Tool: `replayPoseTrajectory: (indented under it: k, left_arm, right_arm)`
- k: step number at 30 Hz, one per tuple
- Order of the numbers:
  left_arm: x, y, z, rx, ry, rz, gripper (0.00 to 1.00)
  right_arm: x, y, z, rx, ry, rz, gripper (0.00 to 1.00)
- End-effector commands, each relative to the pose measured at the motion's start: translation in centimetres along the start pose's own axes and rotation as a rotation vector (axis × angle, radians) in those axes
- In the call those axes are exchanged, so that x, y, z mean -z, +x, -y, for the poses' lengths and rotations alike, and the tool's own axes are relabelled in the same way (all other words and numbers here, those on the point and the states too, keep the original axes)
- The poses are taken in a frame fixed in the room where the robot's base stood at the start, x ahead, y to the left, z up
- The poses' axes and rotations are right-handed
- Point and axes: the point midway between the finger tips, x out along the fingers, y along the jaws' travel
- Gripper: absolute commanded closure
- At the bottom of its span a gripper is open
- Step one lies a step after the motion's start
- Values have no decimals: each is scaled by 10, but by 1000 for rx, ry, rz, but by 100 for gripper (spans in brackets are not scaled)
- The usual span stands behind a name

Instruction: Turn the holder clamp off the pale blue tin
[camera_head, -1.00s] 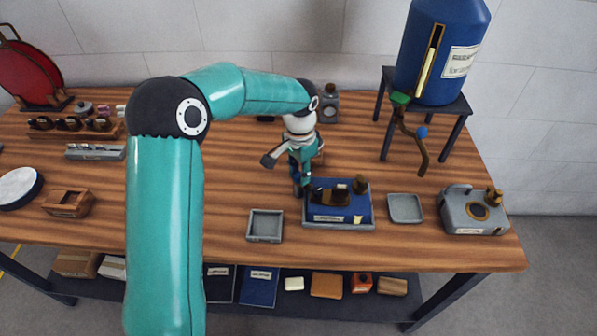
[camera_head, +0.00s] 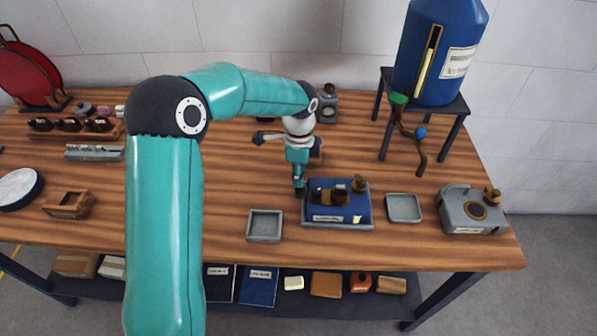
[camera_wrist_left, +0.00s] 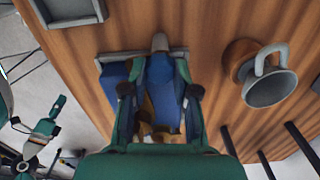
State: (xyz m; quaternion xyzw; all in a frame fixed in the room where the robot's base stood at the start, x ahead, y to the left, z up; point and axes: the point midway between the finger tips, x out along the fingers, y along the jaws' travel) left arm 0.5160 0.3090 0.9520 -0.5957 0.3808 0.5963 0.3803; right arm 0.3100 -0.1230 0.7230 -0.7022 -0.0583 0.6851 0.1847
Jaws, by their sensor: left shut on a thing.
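A blue holder (camera_head: 342,216) stands in a grey tray on the table, with brass and dark fittings on top. My left gripper (camera_head: 298,188) reaches down at the holder's left end. In the left wrist view its fingers (camera_wrist_left: 160,92) are closed around a blue part with a grey rounded end (camera_wrist_left: 160,43), which I take for the holder clamp. The fingers and palm hide much of the clamp and the brass parts (camera_wrist_left: 150,125) below. I cannot make out a pale blue tin for certain. My right gripper is not in view.
Empty grey trays lie left (camera_head: 265,226) and right (camera_head: 405,208) of the holder. A grey box with a brass-ringed opening (camera_head: 473,211) stands at the right. A blue tank (camera_head: 437,55) with a brass pipe stands behind. Bare table lies behind the holder.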

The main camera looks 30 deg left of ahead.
Motion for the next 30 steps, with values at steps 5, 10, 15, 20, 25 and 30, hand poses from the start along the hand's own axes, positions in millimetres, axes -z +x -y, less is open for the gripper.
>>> replayPoseTrajectory:
  k: [5, 10, 15, 20, 25, 30]
  left_arm:
    - [-1, -1, 0, 0, 92, 1, 100]
    - [-1, -1, 0, 0, 141, 1, 100]
    - [-1, 0, 0, 0, 160, 1, 100]
    - [-1, 0, 0, 0, 162, 1, 100]
    - [-1, 0, 0, 0, 161, 2, 100]
    - [-1, 0, 0, 0, 161, 1, 46]
  right_arm:
    - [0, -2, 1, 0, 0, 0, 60]
    - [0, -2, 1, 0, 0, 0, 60]
    - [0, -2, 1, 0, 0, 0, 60]
    - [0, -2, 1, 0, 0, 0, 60]
    - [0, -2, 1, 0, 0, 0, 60]
    - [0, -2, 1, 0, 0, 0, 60]
